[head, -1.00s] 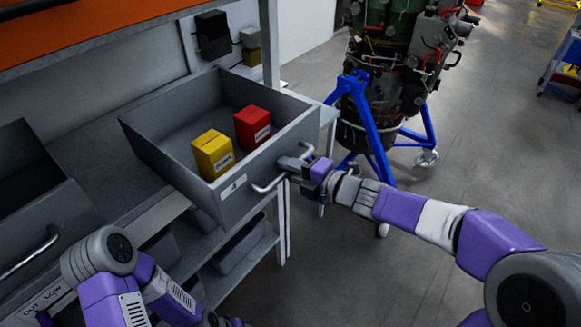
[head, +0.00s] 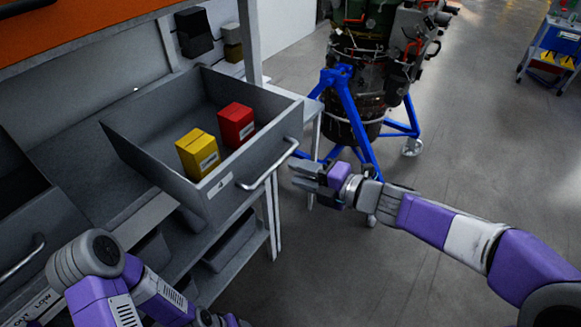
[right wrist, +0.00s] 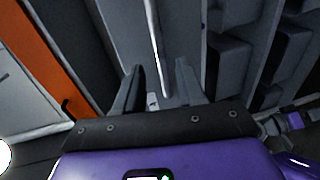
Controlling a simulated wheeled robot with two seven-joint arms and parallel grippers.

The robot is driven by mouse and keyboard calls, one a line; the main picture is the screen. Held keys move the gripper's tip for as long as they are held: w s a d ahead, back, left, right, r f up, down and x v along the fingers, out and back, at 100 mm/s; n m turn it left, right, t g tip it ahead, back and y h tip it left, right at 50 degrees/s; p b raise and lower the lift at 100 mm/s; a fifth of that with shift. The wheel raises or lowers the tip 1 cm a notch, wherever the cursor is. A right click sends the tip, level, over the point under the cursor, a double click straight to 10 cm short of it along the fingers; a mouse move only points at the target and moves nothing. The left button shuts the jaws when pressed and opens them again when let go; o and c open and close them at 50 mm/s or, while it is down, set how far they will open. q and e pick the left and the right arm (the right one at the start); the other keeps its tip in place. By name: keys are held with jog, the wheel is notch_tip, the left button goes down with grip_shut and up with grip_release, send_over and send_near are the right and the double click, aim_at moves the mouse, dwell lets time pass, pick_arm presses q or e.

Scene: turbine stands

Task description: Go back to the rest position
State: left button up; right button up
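My right gripper (head: 308,175) is just right of the drawer handle (head: 270,165), apart from it and empty. In the right wrist view its two fingers (right wrist: 158,88) stand spread with a gap between them. The grey drawer (head: 215,200) is pulled out and holds a yellow box (head: 197,154) and a red box (head: 236,125). My left arm (head: 100,275) is folded at the lower left; its gripper does not show.
A turbine on a blue wheeled stand (head: 355,120) is behind my right arm. A grey shelf unit (head: 250,40) with an orange top (head: 70,30) fills the left. Open floor (head: 480,150) lies to the right.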

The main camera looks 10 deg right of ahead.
dwell(0.5)
notch_tip(320, 180, down, 34)
jog(key=w+m+g+h+b, duration=0.1)
jog(key=m+g+h+b, duration=0.4)
jog(key=m, duration=1.2)
jog(key=s+a+f+m+g+b, duration=0.1)
jog(key=s+f+m+g+b, duration=0.1)
jog(key=s+f+m, duration=0.4)
jog(key=s+a+f+m+g+h+b, duration=0.1)
jog(key=s+f+m, duration=0.5)
jog(key=s+f, duration=0.6)
notch_tip(320, 180, down, 4)
jog(key=a+g+b, duration=0.1)
jog(key=g+b, duration=0.1)
jog(key=g, duration=0.1)
jog(key=shift+a+h, duration=0.25)
jog(key=shift+h, duration=0.05)
